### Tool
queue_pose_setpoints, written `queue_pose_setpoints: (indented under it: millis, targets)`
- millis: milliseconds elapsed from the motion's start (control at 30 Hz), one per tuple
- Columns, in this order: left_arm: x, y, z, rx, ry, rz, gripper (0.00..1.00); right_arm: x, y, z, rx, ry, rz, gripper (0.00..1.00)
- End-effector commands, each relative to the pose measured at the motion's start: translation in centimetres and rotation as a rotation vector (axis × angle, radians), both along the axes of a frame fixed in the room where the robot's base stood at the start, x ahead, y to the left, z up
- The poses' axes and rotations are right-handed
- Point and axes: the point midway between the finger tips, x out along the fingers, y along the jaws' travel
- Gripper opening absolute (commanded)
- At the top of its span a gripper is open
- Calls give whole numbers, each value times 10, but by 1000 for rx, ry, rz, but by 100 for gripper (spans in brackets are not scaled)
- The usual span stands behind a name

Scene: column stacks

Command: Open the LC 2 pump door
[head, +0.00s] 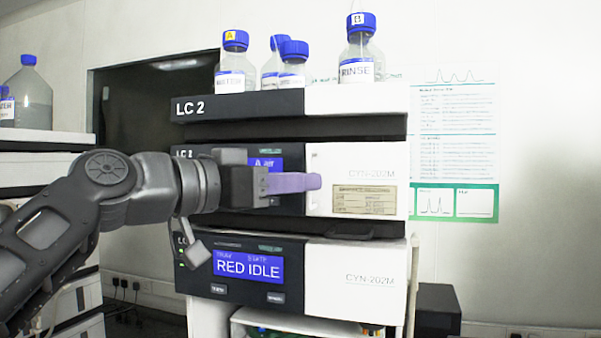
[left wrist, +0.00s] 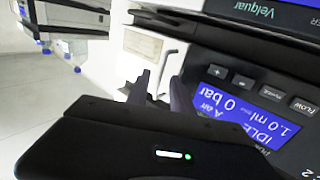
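The LC 2 pump module's white door (head: 380,163), marked CYN-202M with a beige label plate, looks closed in the head view. Its upright white handle (head: 314,160) is at the door's left edge. My left gripper (head: 316,182) comes from the left, its purple fingers reaching across the module front to the handle and hiding part of it. In the left wrist view, upside down, the two dark fingers (left wrist: 160,88) stand apart, with the white handle (left wrist: 172,58) at their tips. I cannot tell whether they touch it. My right gripper is not in view.
Blue-capped bottles (head: 357,60) stand in the top tray (head: 290,103). A lower module (head: 365,280) reads RED IDLE. A dark ledge (head: 340,228) runs just under the pump door. Another stack (head: 30,160) stands at left. A poster (head: 455,150) hangs on the right wall.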

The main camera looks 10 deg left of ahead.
Motion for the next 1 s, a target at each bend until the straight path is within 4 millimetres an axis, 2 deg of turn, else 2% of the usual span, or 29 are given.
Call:
queue_pose_setpoints:
  millis: [133, 400, 733, 1000]
  targets:
    - [8, -7, 0, 1, 1, -1, 28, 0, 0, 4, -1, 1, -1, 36]
    - [8, -7, 0, 1, -1, 0, 27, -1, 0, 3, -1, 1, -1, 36]
    - [8, -7, 0, 1, -1, 0, 0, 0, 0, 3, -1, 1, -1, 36]
    - [8, -7, 0, 1, -1, 0, 0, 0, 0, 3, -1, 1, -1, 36]
